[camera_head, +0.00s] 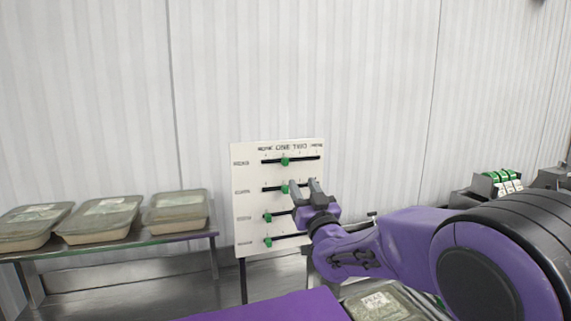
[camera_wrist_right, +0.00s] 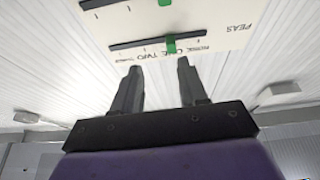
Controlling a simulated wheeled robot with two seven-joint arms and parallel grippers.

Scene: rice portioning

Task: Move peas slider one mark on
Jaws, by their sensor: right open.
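A white board (camera_head: 243,205) stands upright with several horizontal black slots, each with a green knob. The peas slider (camera_head: 285,161) is the knob in the top slot, left of the slot's middle, roughly under "ONE". In the right wrist view, which is turned over, the peas knob (camera_wrist_right: 171,44) sits beside the "PEAS" label. My right gripper (camera_head: 303,184) is open and empty in front of the board, overlapping the second row in the head view. In the wrist view its fingertips (camera_wrist_right: 159,65) point toward the peas slot, apart from the knob. My left gripper is not in view.
The second-row knob (camera_head: 284,188) sits below the peas knob; two lower knobs sit further left. Lidded containers (camera_head: 100,215) stand on a metal shelf at left. Another container (camera_head: 380,303) lies at bottom right. The wall above the board is clear.

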